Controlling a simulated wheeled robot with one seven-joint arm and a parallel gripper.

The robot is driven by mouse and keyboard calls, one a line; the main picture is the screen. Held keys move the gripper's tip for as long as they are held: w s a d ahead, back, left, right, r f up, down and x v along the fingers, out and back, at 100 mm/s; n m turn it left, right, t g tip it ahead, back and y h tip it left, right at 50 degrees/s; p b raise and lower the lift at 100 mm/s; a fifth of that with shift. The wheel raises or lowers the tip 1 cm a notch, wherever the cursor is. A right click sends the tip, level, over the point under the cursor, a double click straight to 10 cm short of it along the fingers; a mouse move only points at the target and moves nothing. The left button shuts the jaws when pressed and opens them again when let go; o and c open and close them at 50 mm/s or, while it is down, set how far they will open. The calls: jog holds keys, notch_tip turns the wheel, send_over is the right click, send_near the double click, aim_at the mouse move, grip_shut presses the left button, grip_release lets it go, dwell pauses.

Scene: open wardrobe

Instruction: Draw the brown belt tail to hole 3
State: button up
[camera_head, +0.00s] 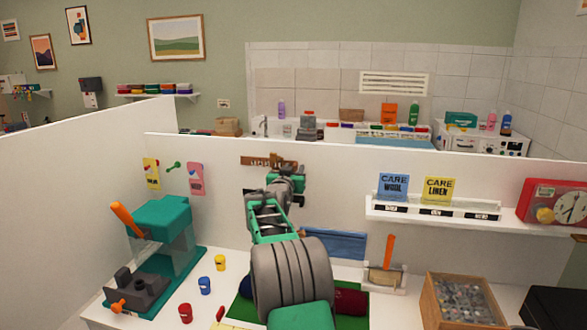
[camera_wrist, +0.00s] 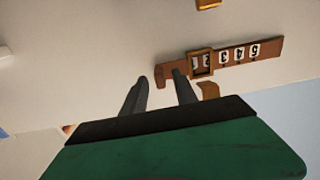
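The brown belt (camera_wrist: 240,55) runs along the pale wall in the wrist view, with several numbered white marks. A golden-brown buckle frame (camera_wrist: 200,62) surrounds part of it, and a short tan piece (camera_wrist: 208,90) shows just below. In the head view the belt (camera_head: 262,160) is on the partition wall, partly hidden by my arm. My gripper (camera_wrist: 160,75) is open, fingers apart, close to the belt's left end. The right fingertip overlaps that end in the picture; I cannot tell if they touch. Nothing is seen held. In the head view my gripper's fingertips are hard to make out.
A shelf (camera_head: 440,210) with two care cards is on the wall to the right. A teal device (camera_head: 160,235) with an orange lever stands left, near small coloured pots. A wooden box (camera_head: 460,303) is at right. The wall around the belt is mostly clear.

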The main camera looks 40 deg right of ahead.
jog(key=shift+c, duration=0.5)
grip_shut()
dwell(0.8)
